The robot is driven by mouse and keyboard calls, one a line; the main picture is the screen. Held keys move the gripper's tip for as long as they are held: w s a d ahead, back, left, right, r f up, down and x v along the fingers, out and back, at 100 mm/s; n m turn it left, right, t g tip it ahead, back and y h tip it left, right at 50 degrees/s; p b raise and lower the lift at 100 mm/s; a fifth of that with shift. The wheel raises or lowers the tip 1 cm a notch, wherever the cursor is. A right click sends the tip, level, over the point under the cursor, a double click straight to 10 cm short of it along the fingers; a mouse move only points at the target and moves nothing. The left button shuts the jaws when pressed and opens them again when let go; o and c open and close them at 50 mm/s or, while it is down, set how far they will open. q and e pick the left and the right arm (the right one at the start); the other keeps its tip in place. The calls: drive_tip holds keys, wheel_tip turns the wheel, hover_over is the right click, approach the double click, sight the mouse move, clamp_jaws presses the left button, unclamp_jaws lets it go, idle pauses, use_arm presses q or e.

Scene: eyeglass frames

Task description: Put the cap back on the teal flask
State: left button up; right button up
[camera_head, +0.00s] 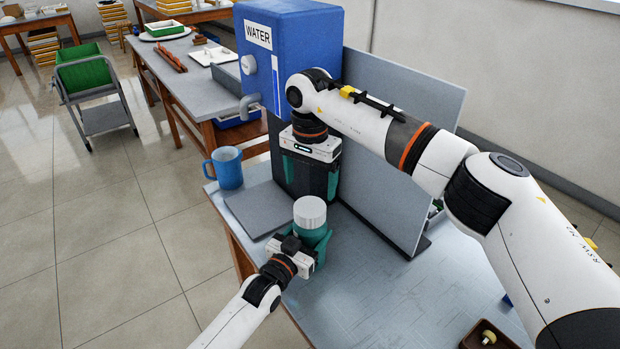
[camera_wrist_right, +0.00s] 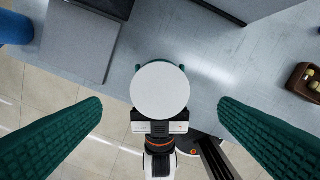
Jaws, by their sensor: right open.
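The teal flask (camera_head: 317,237) stands upright over the front part of the table, with the pale ribbed cap (camera_head: 311,211) on top of it. I cannot tell whether the cap is fully seated. My left gripper (camera_head: 308,247) is shut around the flask body from the front and hides part of it. My right gripper (camera_head: 310,184) points down, open and empty. In the right wrist view the round cap top (camera_wrist_right: 160,89) lies between the two green fingers of the right gripper (camera_wrist_right: 160,106), with a gap on both sides. The cap hides most of the flask there.
A blue water dispenser (camera_head: 290,45) stands behind my right gripper. A blue mug (camera_head: 227,168) is at the table's left edge, beside a grey slab (camera_head: 250,207). A grey upright panel (camera_head: 385,165) stands to the right. A brown tray (camera_head: 470,340) is at the lower right.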

sight(310, 206)
wheel_tip(310, 206, down, 8)
drive_tip(key=shift+f, duration=0.1)
idle(0.4)
